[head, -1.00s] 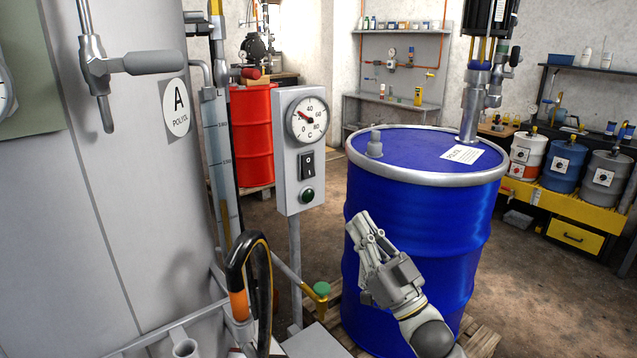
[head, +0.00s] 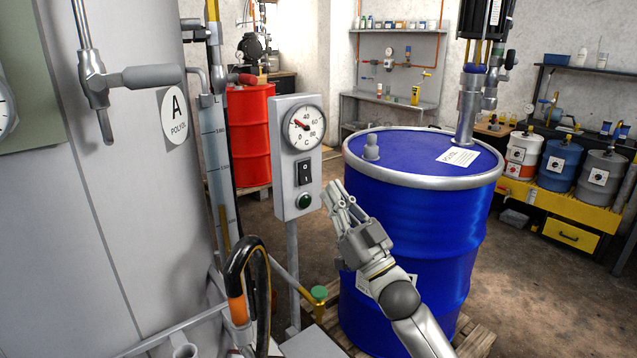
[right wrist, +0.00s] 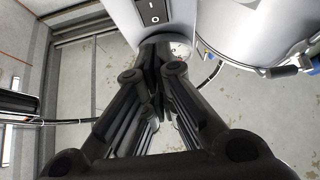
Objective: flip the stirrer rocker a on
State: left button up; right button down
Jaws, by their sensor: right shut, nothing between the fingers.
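The stirrer rocker (head: 304,173) is a black switch marked I and O on a grey control box (head: 281,160), below a round temperature dial (head: 304,127) and above a green button (head: 304,201). It also shows in the right wrist view (right wrist: 153,10), at the top. My right gripper (head: 334,188) is shut and empty. In the head view its tips are just right of the box, level with its lower part, apart from the rocker. In the right wrist view the closed fingers (right wrist: 155,55) point toward the box below the rocker. My left gripper is not in view.
A large tank (head: 110,220) marked A POLYOL stands left of the box. A blue drum (head: 415,235) stands on a pallet behind my right arm. A black hose (head: 240,262) and a green-topped valve (head: 319,293) are low in front. A red drum (head: 250,135) stands behind.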

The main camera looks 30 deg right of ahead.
jog(key=shift+w+a+r+p, duration=0.1)
jog(key=shift+w+p, duration=0.05)
jog(key=shift+w, duration=1.15)
jog(key=shift+w+a+p, duration=0.1)
jog(key=shift+w+p, duration=0.05)
jog(key=shift+w, duration=1.1)
jog(key=f+b, duration=0.1)
jog(key=b, duration=0.2)
jog(key=shift+w+t, duration=0.25)
jog(key=shift+t, duration=0.15)
jog(key=shift+w+r, duration=0.2)
jog(key=shift+r, duration=0.05)
jog(key=shift+s, duration=0.2)
send_near(306, 170)
jog(key=v, duration=0.6)
jog(key=shift+s+f, duration=0.2)
